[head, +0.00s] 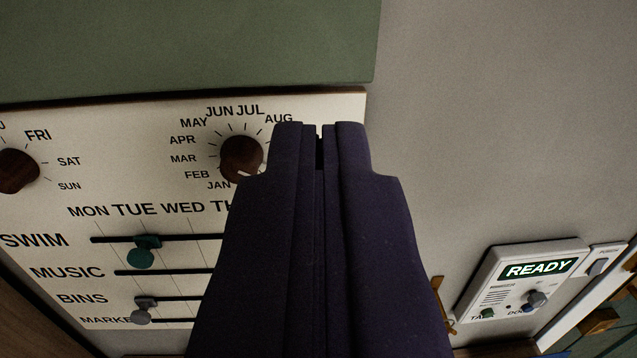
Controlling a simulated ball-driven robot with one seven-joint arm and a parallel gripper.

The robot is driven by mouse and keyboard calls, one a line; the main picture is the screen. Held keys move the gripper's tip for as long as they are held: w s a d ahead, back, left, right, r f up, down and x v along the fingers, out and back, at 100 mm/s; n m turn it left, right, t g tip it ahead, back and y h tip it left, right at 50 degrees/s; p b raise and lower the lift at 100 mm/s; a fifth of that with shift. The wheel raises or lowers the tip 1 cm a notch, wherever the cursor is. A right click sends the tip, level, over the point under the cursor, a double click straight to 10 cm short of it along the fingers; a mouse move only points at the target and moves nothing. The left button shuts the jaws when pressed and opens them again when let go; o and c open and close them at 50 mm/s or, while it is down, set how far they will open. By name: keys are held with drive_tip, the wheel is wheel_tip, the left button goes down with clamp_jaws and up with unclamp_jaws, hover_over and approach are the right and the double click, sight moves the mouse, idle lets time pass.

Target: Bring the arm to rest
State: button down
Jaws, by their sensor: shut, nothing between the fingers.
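My gripper (320,130) is dark purple and points up the picture from the bottom middle. Its two fingers are together with only a thin slit at the tips, and nothing is between them. It stands in front of the right part of a white calendar panel (90,120) and hides some of it. Whether it touches the panel I cannot tell.
The panel has a month dial (241,158), a weekday dial (16,172), a green slider (141,257) and a grey slider (142,312). A green board (190,45) is above. An intercom box (520,282) reading READY is at lower right. Bare grey wall (490,120) fills the upper right.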

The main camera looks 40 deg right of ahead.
drive_tip(key=s+a+n+y+b, duration=0.2)
drive_tip(key=a+b, duration=0.4)
drive_tip(key=a, duration=0.4)
drive_tip(key=s+a+r+n+y+b, duration=0.1)
drive_tip(key=s+a+y+b, duration=0.3)
drive_tip(key=a, duration=0.7)
drive_tip(key=s+a+n+y+b, duration=0.3)
drive_tip(key=a+n+y+b, duration=0.1)
drive_tip(key=a+b, duration=0.5)
drive_tip(key=shift+a+r+t+y, duration=0.3)
drive_tip(key=shift+a+t, duration=0.1)
drive_tip(key=shift+a, duration=0.8)
drive_tip(key=shift+s, duration=0.1)
